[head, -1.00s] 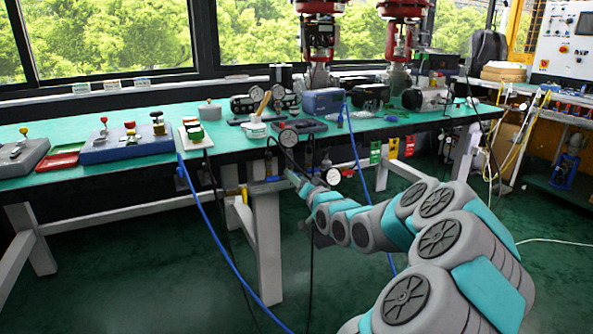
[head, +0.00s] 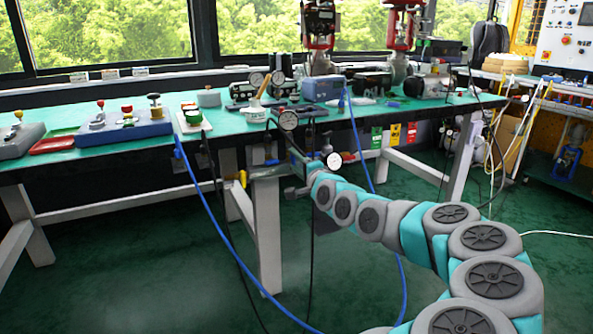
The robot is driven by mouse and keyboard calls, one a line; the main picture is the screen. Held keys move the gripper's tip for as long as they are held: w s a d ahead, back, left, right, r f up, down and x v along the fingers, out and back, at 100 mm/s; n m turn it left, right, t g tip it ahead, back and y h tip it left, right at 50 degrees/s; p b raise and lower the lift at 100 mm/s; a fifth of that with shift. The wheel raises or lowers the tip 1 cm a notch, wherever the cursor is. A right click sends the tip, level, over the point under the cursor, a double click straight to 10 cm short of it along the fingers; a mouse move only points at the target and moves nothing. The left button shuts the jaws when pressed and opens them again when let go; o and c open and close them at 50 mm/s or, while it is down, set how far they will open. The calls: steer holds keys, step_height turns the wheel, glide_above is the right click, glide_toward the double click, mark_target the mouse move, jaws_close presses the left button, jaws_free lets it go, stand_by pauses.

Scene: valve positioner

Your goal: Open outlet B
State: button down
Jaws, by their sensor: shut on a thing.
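A grey manifold block (head: 270,172) is fixed under the front edge of the bench, above a grey leg. One round gauge (head: 288,120) stands above it and another gauge (head: 333,161) is at its right. A small yellow handle (head: 242,178) sticks out at its left end. My gripper (head: 302,163) is at the right end of the manifold, between the two gauges, shut on a small valve handle there. The handle is mostly hidden by the gripper and arm. I cannot read any outlet letter or tell how far the handle is turned.
The green bench top (head: 235,143) carries several valve devices and a red tray (head: 55,140). Blue hoses (head: 222,232) and black cables hang from the bench front near my arm. Coloured tags (head: 394,134) hang to the right.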

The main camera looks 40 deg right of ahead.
steer(key=shift+d+m+b, duration=0.1)
steer(key=shift+m+b, duration=0.4)
steer(key=shift+m, duration=0.1)
steer(key=c, duration=0.6)
jaws_free()
steer(key=b+v, duration=0.1)
steer(key=v, duration=0.6)
steer(key=shift+s, duration=0.4)
